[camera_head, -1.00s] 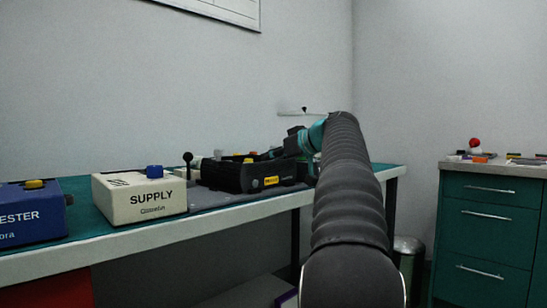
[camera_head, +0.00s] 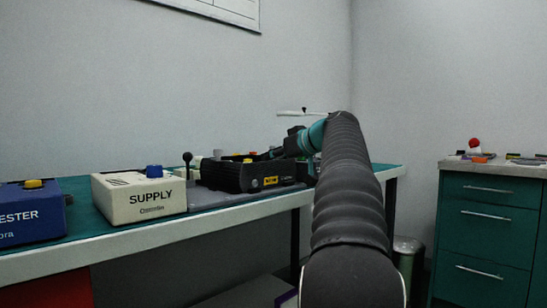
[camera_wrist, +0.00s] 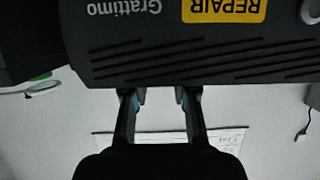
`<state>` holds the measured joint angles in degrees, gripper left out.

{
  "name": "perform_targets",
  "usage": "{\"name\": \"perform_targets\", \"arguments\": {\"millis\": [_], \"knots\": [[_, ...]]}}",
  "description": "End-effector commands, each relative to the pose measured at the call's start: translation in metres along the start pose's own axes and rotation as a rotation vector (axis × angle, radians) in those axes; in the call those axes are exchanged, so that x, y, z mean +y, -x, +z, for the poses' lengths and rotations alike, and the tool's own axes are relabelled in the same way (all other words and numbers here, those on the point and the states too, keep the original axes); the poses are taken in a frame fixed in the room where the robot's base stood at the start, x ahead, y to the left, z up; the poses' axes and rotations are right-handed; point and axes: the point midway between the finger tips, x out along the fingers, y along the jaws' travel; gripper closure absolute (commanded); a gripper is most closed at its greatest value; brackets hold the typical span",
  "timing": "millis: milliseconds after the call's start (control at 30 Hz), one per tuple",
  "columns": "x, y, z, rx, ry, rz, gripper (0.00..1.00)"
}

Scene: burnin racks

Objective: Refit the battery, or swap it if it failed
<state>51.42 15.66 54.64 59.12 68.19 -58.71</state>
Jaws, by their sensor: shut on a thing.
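A black unit (camera_head: 232,177) with a yellow label stands on the bench. In the wrist view the same dark case (camera_wrist: 130,52) fills the top, upside down, with a yellow REPAIR label and the word Grattimo. My gripper (camera_wrist: 161,96) has its two fingers at the edge of this case, with a gap between them. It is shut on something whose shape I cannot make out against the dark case. In the head view my gripper (camera_head: 272,154) reaches over the unit's top from the right. I cannot pick out a battery in either view.
A cream SUPPLY box (camera_head: 138,197) and a blue tester (camera_head: 32,213) stand on the bench (camera_head: 85,252) to the left. A green drawer cabinet (camera_head: 488,225) with small items on top stands right. A bin (camera_head: 407,262) is on the floor between.

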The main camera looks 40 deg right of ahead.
Motion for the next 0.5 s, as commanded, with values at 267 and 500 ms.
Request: {"name": "perform_targets", "arguments": {"millis": [267,500], "knots": [[-0.0001,-0.0009,0.0029,0.000,0.000,0.000,1.00],[-0.0002,-0.0019,0.0062,0.000,0.000,0.000,1.00]]}}
